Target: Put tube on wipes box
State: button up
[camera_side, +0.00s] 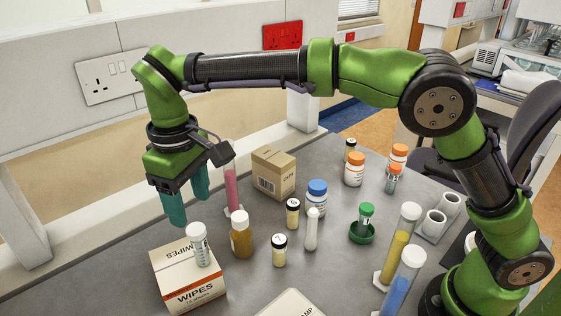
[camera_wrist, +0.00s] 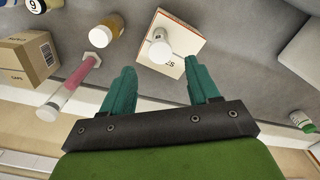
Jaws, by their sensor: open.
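A small clear tube with a white cap (camera_side: 199,246) stands upright on top of the white wipes box (camera_side: 187,296), towards its right side. In the wrist view the tube's white cap (camera_wrist: 160,50) shows from above, over the wipes box (camera_wrist: 180,30). My gripper (camera_side: 190,207) has two teal fingers spread apart, with nothing between them. It is behind and above the wipes box, clear of the tube. In the wrist view the open fingers (camera_wrist: 158,78) point towards the box and tube. The tube's underside is hidden.
An amber bottle (camera_side: 241,236) stands just right of the wipes box. A pink cylinder (camera_side: 233,190) and a cardboard box (camera_side: 273,174) stand behind it. Several bottles and vials fill the table's middle and right. The table left of the wipes box looks clear.

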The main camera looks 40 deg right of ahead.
jog(key=s+d+r+m+t+y, duration=0.1)
jog(key=s+d+r+m+t, duration=0.2)
jog(key=d, duration=0.6)
jog(key=s+d+r+m+y, duration=0.1)
jog(key=s+d+r, duration=0.2)
jog(key=d+r, duration=0.5)
jog(key=s+d+f+m+t, duration=0.4)
jog(key=s+d+f, duration=0.4)
jog(key=s+d, duration=0.2)
jog(key=shift+s+d+f+m, duration=0.35)
jog(key=shift+s+m, duration=0.1)
jog(key=shift+m, duration=0.25)
